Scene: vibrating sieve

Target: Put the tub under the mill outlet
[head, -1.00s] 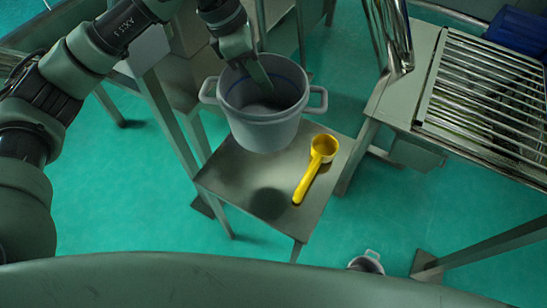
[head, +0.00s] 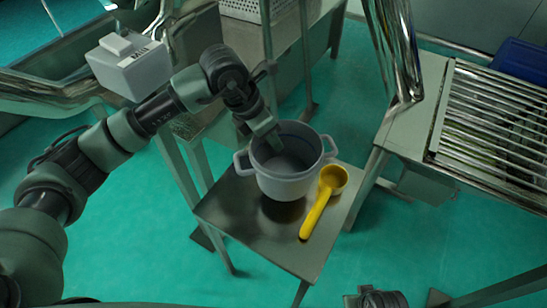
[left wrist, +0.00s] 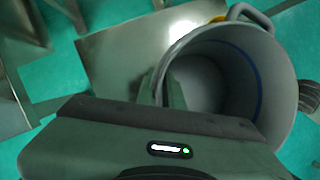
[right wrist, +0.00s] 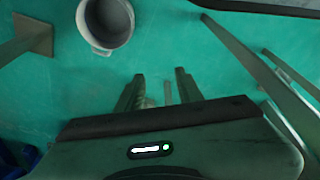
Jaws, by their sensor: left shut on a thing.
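The tub (head: 288,184) is a grey round vessel with two side handles and a blue line inside. It is upright over the small steel table (head: 235,215), its shadow close beneath; I cannot tell whether it touches. My left gripper (head: 275,142) is shut on its near-left wall, one finger inside; the tub also shows in the left wrist view (left wrist: 275,70). A shiny metal pipe (head: 396,50) stands to the right; I cannot tell whether it is the mill outlet. My right gripper (right wrist: 158,88) is open and empty above the floor.
A yellow scoop (head: 318,208) lies on the small table, right of the tub. A slatted metal rack (head: 490,115) is at the right, with a blue bin (head: 520,60) behind it. Another grey vessel (right wrist: 105,22) stands on the floor. A white box (head: 130,65) is at the left.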

